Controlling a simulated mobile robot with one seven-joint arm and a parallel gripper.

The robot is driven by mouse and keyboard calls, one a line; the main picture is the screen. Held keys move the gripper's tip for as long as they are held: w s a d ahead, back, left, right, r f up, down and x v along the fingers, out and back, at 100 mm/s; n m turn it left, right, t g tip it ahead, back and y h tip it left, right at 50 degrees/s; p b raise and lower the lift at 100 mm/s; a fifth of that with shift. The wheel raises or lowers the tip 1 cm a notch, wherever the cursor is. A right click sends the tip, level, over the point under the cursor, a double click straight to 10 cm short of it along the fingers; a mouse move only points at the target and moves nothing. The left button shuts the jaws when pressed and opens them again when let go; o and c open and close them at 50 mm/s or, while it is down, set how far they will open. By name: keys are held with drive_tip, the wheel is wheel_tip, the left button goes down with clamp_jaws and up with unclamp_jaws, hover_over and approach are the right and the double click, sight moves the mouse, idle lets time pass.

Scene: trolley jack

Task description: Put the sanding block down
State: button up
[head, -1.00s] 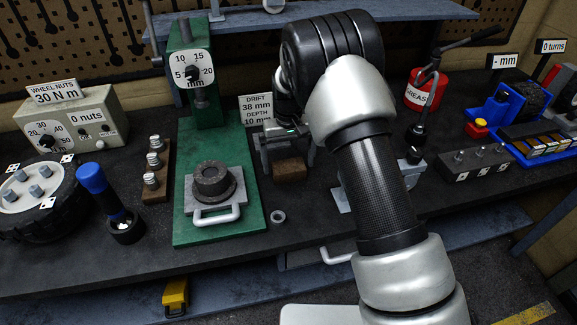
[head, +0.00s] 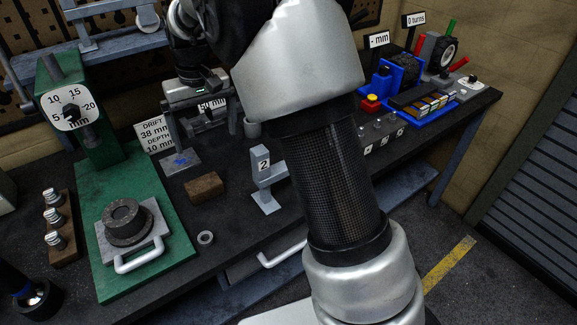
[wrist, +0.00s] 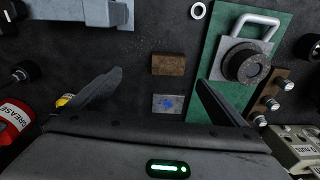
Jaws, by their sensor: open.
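The sanding block, a small brown block (head: 205,186), lies flat on the dark bench top in the head view, right of the green press base. It also shows in the wrist view, where the brown block (wrist: 169,64) lies ahead of the jaws. My gripper (wrist: 158,80) is open and empty, with its fingers spread wide above the bench. A grey plate with a blue mark (wrist: 167,104) lies between the fingers in the picture, beside the block. In the head view my gripper is behind the block and apart from it, partly hidden by my arm.
The green press (head: 150,255) holds a dark round part on a handled plate. A metal ring (head: 205,238) lies near the block. A grey stand marked 2 (head: 265,185) is to its right. A red grease can (wrist: 15,120) is at the wrist view's left.

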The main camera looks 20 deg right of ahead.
drive_tip(key=s+d+r+m+t, duration=0.1)
drive_tip(key=s+d+r, duration=0.3)
drive_tip(key=s+r, duration=0.3)
drive_tip(key=s+d+r+t, duration=0.2)
drive_tip(key=s+d+r, duration=0.25)
drive_tip(key=s, duration=0.35)
drive_tip(key=s+d+f+m+t, duration=0.1)
drive_tip(key=s+d, duration=0.3)
drive_tip(key=s, duration=0.9)
drive_tip(key=shift+f+t, duration=0.4)
drive_tip(key=shift+s+d, duration=0.1)
drive_tip(key=shift+r+p, duration=0.85)
drive_tip(key=shift+r, duration=0.05)
drive_tip(key=shift+o, duration=0.5)
